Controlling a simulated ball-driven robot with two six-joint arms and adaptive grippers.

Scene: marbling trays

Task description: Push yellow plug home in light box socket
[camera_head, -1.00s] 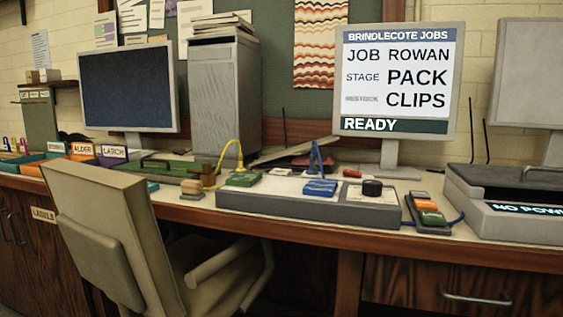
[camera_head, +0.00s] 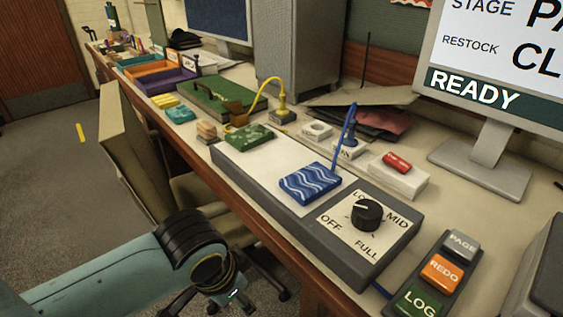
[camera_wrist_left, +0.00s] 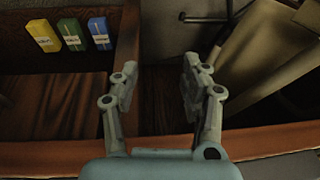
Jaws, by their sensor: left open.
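The light box (camera_head: 330,243) is a long grey box with a white top panel on the desk, with a black dial at its near end. The yellow plug (camera_head: 281,104) stands on a small grey block behind the box, its yellow cable looping left. I cannot tell how deep it sits. A blue plug (camera_head: 349,141) with a blue cable stands on another small block to the right. My left arm comes in low in the head view, in front of the desk; its fingers are hidden there. In the left wrist view my left gripper (camera_wrist_left: 158,78) is open and empty. My right gripper is out of view.
A blue wavy block (camera_head: 310,184) and a green block (camera_head: 250,138) lie on the box. A chair (camera_head: 135,150) stands before the desk. A button pad (camera_head: 441,271) and monitor stand (camera_head: 480,170) are at right. The left wrist view shows yellow, green and blue packs (camera_wrist_left: 72,34).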

